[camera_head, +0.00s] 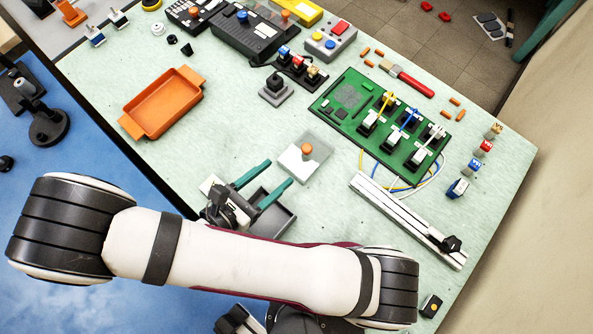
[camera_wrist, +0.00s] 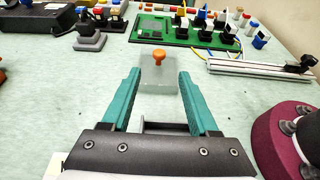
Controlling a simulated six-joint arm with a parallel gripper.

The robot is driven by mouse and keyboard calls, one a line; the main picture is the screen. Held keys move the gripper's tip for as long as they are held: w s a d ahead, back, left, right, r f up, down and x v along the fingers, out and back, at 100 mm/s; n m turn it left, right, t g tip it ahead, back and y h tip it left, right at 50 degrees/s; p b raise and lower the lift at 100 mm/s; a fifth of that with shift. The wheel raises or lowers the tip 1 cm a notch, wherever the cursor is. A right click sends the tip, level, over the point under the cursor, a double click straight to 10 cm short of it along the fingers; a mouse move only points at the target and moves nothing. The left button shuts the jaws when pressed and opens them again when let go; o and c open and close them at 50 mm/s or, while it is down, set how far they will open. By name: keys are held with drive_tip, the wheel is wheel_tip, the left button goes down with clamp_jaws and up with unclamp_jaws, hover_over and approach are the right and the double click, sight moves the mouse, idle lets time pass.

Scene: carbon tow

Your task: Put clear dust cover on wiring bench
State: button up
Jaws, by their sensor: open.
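The clear dust cover (camera_head: 296,163) is a low, see-through square piece with an orange knob on top. It lies on the pale green wiring bench (camera_head: 235,135), right of the orange tray. In the wrist view the dust cover (camera_wrist: 160,75) is straight ahead, with its knob between and beyond the teal fingertips. My gripper (camera_head: 280,172) is open and empty, its two teal fingers pointing toward the cover from the lower left. The wrist view also shows my gripper (camera_wrist: 160,80) with the fingers spread apart. I cannot tell whether the fingertips overlap the cover's near edge.
A green circuit board (camera_head: 380,125) with plugs and wires lies right of the cover. A white rail (camera_head: 408,220) lies nearer. An orange tray (camera_head: 165,102) is at left. A grey block with a black post (camera_head: 276,88) stands behind. A dark grey tray (camera_head: 270,215) is beside my gripper.

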drive_tip(key=s+d+r+m+g, duration=0.2)
drive_tip(key=d+r+m+g, duration=0.65)
drive_tip(key=m, duration=0.45)
drive_tip(key=s+r+m+y, duration=0.3)
drive_tip(key=m+y, duration=0.2)
drive_tip(key=m, duration=0.4)
drive_tip(key=s+d+r+m+g+y, duration=0.1)
drive_tip(key=s+r+m+y, duration=0.2)
drive_tip(key=m+y, duration=0.3)
drive_tip(key=r+m, duration=0.1)
drive_tip(key=m, duration=0.3)
drive_tip(key=shift+s+d+y, duration=0.15)
drive_tip(key=shift+s+y, duration=0.1)
drive_tip(key=shift+y, duration=0.05)
